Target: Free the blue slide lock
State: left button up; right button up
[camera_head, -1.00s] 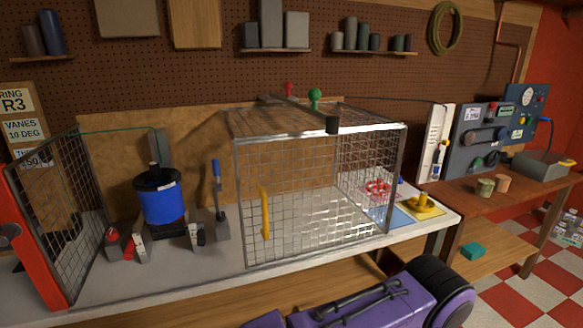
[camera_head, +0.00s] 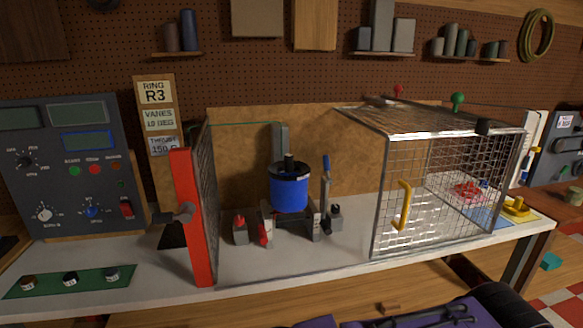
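No part is clearly recognisable as the blue slide lock. A blue-handled upright lever (camera_head: 326,170) stands just right of the blue cylindrical rotor unit (camera_head: 289,191) on the bench. A tiny blue spot (camera_head: 484,184) shows near a red ring-shaped part (camera_head: 468,190) behind the mesh of the wire cage; it is too small to identify. The cage (camera_head: 378,200) has a yellow handle (camera_head: 403,206) and stands at right. Neither of my grippers is in view.
A red-edged mesh panel (camera_head: 194,230) stands upright left of the rotor unit. A grey control panel (camera_head: 68,165) stands at far left. A green strip with knobs (camera_head: 45,284) lies near the bench's front edge. The bench (camera_head: 300,265) is clear in front of the rotor.

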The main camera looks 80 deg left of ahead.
aim_at(326, 158)
jog(key=k, duration=0.9)
jog(key=u, duration=1.35)
jog(key=i, duration=0.1)
jog(key=u, duration=0.2)
